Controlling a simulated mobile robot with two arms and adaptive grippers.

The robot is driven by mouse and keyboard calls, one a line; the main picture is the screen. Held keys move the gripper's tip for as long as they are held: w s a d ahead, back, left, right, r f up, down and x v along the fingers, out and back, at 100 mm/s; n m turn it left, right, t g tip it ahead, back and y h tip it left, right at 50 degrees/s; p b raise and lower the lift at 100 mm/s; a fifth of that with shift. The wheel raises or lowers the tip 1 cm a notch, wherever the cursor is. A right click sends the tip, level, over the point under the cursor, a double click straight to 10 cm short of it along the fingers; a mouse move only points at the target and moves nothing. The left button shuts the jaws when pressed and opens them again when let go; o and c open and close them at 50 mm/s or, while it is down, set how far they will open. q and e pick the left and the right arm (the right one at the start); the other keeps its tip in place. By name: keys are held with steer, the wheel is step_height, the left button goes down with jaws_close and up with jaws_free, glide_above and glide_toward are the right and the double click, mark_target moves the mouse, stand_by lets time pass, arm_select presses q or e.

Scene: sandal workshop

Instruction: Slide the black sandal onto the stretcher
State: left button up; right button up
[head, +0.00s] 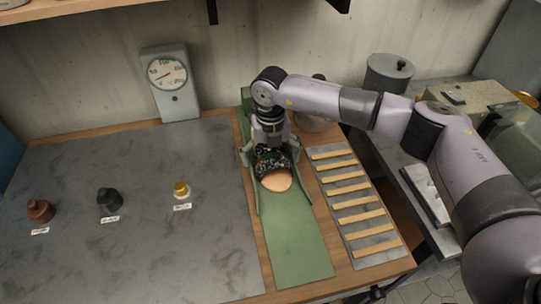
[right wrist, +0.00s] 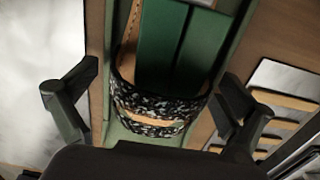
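The black sandal (head: 272,160) has a black strap with a light speckled pattern and a tan, rounded sole end that points to the front. It lies on a long green strip (head: 299,253) on the bench. In the right wrist view the strap (right wrist: 160,112) arches across a dark green, grooved form (right wrist: 183,45), which I take for the stretcher; I cannot tell how far it reaches under the strap. My right gripper (head: 271,153) is over the sandal with one finger on each side. In the wrist view the gripper (right wrist: 152,108) is open, with gaps beside the strap. My left gripper is out of view.
A slatted rack (head: 356,205) lies right of the green strip. Brown (head: 41,211), black (head: 110,200) and yellow-capped (head: 181,190) bottles stand with labels on the grey mat (head: 160,250). A dial gauge (head: 170,82) stands at the back. The mat's front is clear.

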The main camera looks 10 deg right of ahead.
steer(key=c, duration=1.3)
steer(key=o, duration=1.4)
steer(key=shift+r, duration=0.1)
step_height(320, 180, up, 12)
steer(key=shift+f, duration=0.1)
